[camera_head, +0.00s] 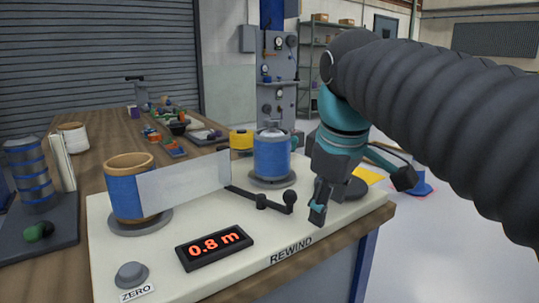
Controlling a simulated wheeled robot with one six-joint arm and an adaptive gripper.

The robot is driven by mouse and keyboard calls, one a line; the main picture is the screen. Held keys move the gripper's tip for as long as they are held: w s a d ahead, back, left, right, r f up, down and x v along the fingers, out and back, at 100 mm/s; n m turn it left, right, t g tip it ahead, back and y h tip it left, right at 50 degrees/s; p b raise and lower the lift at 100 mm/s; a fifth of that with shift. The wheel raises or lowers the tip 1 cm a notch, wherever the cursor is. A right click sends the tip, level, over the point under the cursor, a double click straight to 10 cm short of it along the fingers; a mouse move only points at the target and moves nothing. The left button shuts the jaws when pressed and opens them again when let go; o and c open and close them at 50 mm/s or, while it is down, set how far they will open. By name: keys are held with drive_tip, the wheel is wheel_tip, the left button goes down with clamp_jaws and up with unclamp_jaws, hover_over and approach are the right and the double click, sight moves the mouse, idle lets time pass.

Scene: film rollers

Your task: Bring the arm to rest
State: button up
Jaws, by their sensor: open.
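My gripper (360,196) hangs at the right end of the cream rewind panel (340,222), with its fingers spread and nothing seen between them. The teal wrist above it joins my arm's black ribbed sleeve. On the panel, a wooden roller with blue film (124,188) stands at left, and a grey-topped blue roller (271,155) stands at right. A pale film strip (185,187) stretches from the left roller toward the right one. A black crank with a knob (289,198) lies left of my gripper, apart from it. A red display (214,247) reads 0.8 m.
A grey ZERO button (131,275) sits at the panel's front left. A stand of blue rings (31,177) is farther left. Several small items and a yellow roll (241,139) lie behind on the wooden bench (102,155). Open floor (450,262) lies to the right.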

drive_tip(key=s+d+f+m, duration=0.2)
drive_tip(key=s+f+m, duration=0.1)
drive_tip(key=f, duration=0.3)
drive_tip(key=s+d+f+m+t, duration=0.1)
drive_tip(key=s+d+f+m, duration=0.1)
drive_tip(key=f, duration=0.5)
drive_tip(key=s+d+f+m+t, duration=0.1)
drive_tip(key=s+d+f+m, duration=0.1)
drive_tip(key=s+f+m, duration=0.3)
wheel_tip(320, 180, down, 2)
drive_tip(key=shift+s+f, duration=0.1)
drive_tip(key=shift+s, duration=0.35)
